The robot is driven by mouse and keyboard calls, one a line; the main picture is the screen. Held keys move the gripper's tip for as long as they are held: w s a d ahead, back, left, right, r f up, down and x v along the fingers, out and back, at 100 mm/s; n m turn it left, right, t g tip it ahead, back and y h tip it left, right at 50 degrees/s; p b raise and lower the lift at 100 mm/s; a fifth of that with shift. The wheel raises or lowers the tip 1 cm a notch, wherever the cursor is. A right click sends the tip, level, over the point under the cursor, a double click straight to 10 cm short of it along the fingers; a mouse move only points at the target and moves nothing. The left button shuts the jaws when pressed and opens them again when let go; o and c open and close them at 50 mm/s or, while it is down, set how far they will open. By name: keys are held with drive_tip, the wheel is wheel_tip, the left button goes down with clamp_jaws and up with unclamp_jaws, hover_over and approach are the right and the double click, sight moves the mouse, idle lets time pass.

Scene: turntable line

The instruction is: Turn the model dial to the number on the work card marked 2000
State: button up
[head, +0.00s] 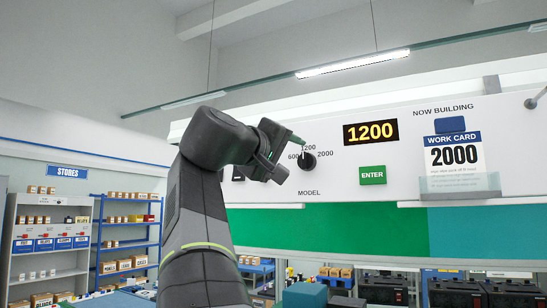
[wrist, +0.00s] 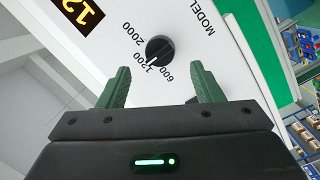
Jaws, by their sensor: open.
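The black model dial (head: 307,160) sits on the white panel above the word MODEL, with 600, 1200 and 2000 printed around it. Its white pointer is at 1200. In the wrist view the dial (wrist: 160,50) lies ahead of and between the two green fingers, not touched by them. My gripper (wrist: 158,88) is open and empty; in the head view my gripper (head: 290,152) is just left of the dial. The display (head: 371,132) reads 1200. The work card (head: 455,158) reads 2000 and stands in a clear holder on the right.
A green ENTER button (head: 372,175) is on the panel below the display. A blue clip (head: 451,124) is at the card's top. A dark control (head: 238,174) left of the dial is partly hidden by my arm. Shelves (head: 125,235) stand far left.

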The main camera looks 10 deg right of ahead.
sight(302, 161)
drive_tip(key=shift+p+x, duration=0.6)
drive_tip(key=shift+x, duration=2.15)
drive_tip(key=c, duration=1)
